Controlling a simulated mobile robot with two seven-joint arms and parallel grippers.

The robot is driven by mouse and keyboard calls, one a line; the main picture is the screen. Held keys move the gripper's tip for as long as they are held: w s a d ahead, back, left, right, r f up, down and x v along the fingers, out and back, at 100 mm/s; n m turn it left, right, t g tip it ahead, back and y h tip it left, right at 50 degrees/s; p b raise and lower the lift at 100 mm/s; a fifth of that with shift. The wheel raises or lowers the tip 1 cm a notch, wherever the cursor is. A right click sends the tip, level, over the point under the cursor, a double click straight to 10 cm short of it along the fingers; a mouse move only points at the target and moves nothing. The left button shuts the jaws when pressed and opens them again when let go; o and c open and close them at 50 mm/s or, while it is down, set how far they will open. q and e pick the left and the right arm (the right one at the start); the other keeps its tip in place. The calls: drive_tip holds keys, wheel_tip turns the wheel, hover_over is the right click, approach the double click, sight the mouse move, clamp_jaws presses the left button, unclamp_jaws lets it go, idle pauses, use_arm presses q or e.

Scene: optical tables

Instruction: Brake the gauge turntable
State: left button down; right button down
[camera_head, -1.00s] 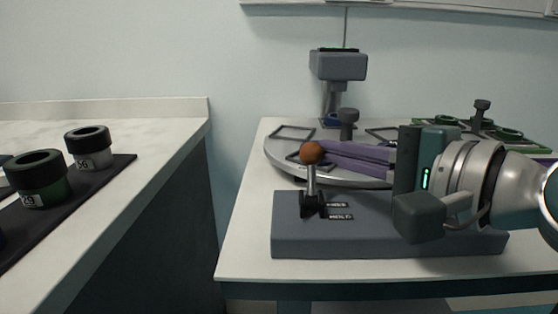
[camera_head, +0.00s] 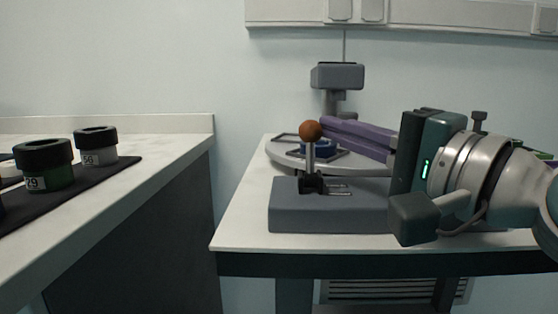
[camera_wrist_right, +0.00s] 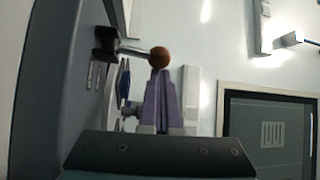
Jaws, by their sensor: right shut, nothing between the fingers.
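The brake lever is a metal stem with an orange-brown ball knob (camera_head: 311,131), standing about upright on a grey base box (camera_head: 330,216). The knob also shows in the right wrist view (camera_wrist_right: 159,57). My right gripper (camera_head: 324,126) has purple fingers, shut and empty. Its tips are at the knob's right side in the head view; I cannot tell whether they touch. In the wrist view the gripper (camera_wrist_right: 160,78) points at the knob. The round grey turntable (camera_head: 280,156) lies behind the box, partly hidden by box and fingers, with a blue piece (camera_head: 322,149) on it. My left gripper is out of view.
A grey gauge head (camera_head: 337,75) stands on a post behind the turntable. At left, a counter carries a black mat (camera_head: 95,182) with a green jar (camera_head: 45,166) and a grey jar (camera_head: 97,147). Wall cabinets hang above.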

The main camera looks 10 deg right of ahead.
drive_tip(key=shift+s+a+f+n+t+y+b, duration=0.1)
drive_tip(key=shift+s+n+t+y+b, duration=0.2)
drive_tip(key=shift+b, duration=0.5)
drive_tip(key=shift+s+a+n+t+y+b, duration=0.15)
drive_tip(key=shift+n+t+b, duration=0.15)
drive_tip(key=shift+n+b, duration=0.35)
drive_tip(key=shift+s+n+t+y+b, duration=0.25)
drive_tip(key=shift+t+y+b, duration=0.1)
drive_tip(key=shift+b, duration=0.4)
drive_tip(key=shift+s+b, duration=0.2)
drive_tip(key=shift+b, duration=0.2)
drive_tip(key=shift+a, duration=0.1)
